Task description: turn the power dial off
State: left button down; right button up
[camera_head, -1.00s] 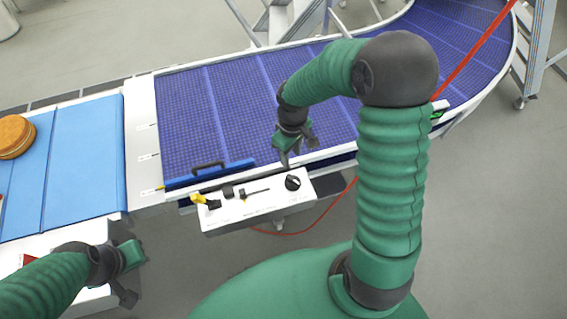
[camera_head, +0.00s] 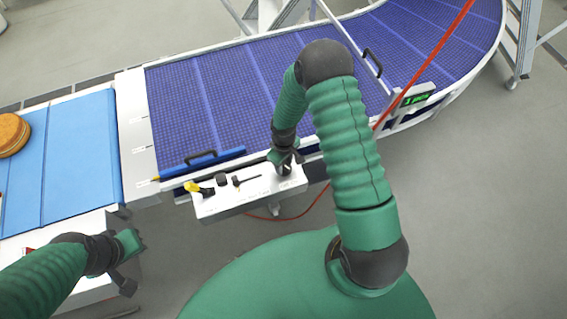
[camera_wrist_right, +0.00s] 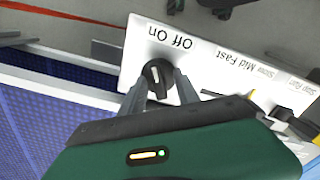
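The power dial (camera_wrist_right: 158,76) is a round black knob with a white pointer mark on a white control panel (camera_wrist_right: 205,62). Its "Off" and "On" labels appear upside down in the right wrist view. The mark points up and slightly left, apparently toward "On". My right gripper (camera_wrist_right: 162,84) is open, with one finger on each side of the dial; whether they touch it I cannot tell. In the head view my right gripper (camera_head: 286,166) covers most of the dial at the panel's right end. My left gripper (camera_head: 128,265) is open and empty at lower left.
A yellow-handled switch (camera_head: 194,188) and other black controls sit left on the panel. Behind it are the blue conveyor (camera_head: 235,95) and a blue handled bar (camera_head: 203,162). A green-lit display (camera_head: 415,100) and a red cable (camera_head: 440,60) are at right.

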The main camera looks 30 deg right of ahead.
jog(key=shift+w+d+f, duration=0.2)
jog(key=shift+w+d, duration=0.05)
jog(key=shift+d, duration=0.05)
jog(key=c, duration=0.5)
jog(key=shift+c, duration=1)
jog(key=shift+a+r, duration=0.15)
jog(key=shift+a, duration=0.05)
grip_shut()
pick_arm(q)
jog(key=shift+w+d+f, duration=0.1)
jog(key=shift+w, duration=0.25)
